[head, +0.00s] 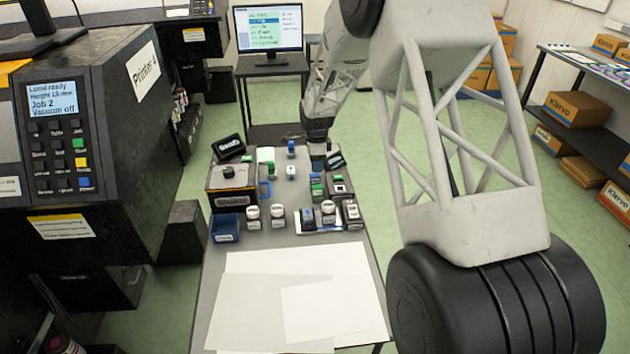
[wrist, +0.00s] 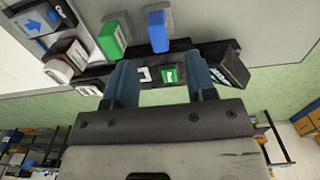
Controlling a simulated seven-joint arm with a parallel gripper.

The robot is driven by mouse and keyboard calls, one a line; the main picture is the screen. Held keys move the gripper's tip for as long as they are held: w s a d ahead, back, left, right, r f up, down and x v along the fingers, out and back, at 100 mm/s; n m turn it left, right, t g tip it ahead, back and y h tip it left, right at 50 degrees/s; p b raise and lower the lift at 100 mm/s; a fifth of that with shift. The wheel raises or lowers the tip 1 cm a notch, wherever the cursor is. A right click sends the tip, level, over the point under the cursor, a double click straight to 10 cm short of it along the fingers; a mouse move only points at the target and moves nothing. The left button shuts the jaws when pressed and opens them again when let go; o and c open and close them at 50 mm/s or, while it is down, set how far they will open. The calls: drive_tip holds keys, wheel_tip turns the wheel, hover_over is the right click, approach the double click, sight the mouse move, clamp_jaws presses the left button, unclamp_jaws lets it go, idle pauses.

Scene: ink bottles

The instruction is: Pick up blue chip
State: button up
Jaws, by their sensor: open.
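My gripper (wrist: 163,85) is open in the wrist view, its two blue-grey fingers apart on either side of a dark holder. Small green and white pieces sit in that holder between the fingers. A blue block-shaped piece (wrist: 157,32), possibly the blue chip, stands just beyond the fingers with a pale base. In the head view my gripper (head: 318,160) is at the back right of the table, its fingertips mostly hidden. I cannot tell which is the chip.
A green block (wrist: 111,38) stands beside the blue one in the wrist view. On the table are a blue bin (head: 225,228), a dark box with a knob (head: 231,177) and several white-capped bottles (head: 278,216). Blank paper sheets (head: 300,290) cover the front. A printer (head: 90,130) stands left.

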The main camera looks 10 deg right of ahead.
sight(315, 175)
drive_tip(key=shift+f, duration=0.95)
drive_tip(key=shift+a+f, duration=0.2)
drive_tip(key=shift+f, duration=2.4)
clamp_jaws()
drive_tip(key=shift+r, duration=0.1)
drive_tip(key=shift+r, duration=4.95)
drive_tip(key=shift+r, duration=0.1)
